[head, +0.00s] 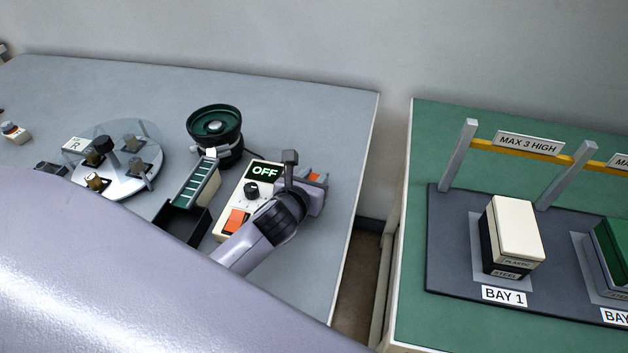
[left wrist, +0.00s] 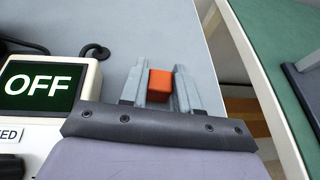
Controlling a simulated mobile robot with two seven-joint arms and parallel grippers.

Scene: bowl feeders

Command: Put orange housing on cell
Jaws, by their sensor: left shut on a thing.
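An orange housing (left wrist: 160,84) is a small block between the two grey fingers of my left gripper (left wrist: 160,78) in the left wrist view. The fingers are shut on it. In the head view my left gripper (head: 314,177) is over the right part of the grey table, just right of the OFF control box, and only a bit of orange shows at it. No thing is labelled as a cell. A round dial plate (head: 118,186) with several small fixtures stands at the left of the grey table. My right gripper is not in view.
The control box (head: 245,192) reads OFF and has an orange switch. A green bowl feeder (head: 214,126) with a track (head: 192,185) and a dark bin (head: 180,221) stands left of it. A gap separates the green table (head: 408,225), which bears stacked boxes (head: 513,232) at BAY 1.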

